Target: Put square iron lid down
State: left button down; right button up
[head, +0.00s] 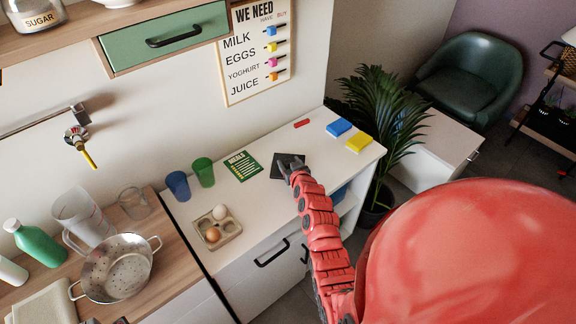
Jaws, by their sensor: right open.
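A dark, flat square piece, which looks like the square iron lid (281,169), lies on the white counter beside the green meals card. My right gripper (291,163) is at the lid's right part, with its dark fingers over or touching it. The gripper is open. Whether the fingers still touch the lid is too small to tell. The lid's right side is partly hidden by the gripper. My left gripper is not in view.
The white counter (255,205) also holds a green card (243,167), blue (178,186) and green (203,172) cups, an egg tray (228,232), and blue (339,127) and yellow (359,143) blocks. A colander (117,268) stands left. Free counter lies around the lid.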

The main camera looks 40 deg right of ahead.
grip_shut()
dwell(0.3)
dwell(1.1)
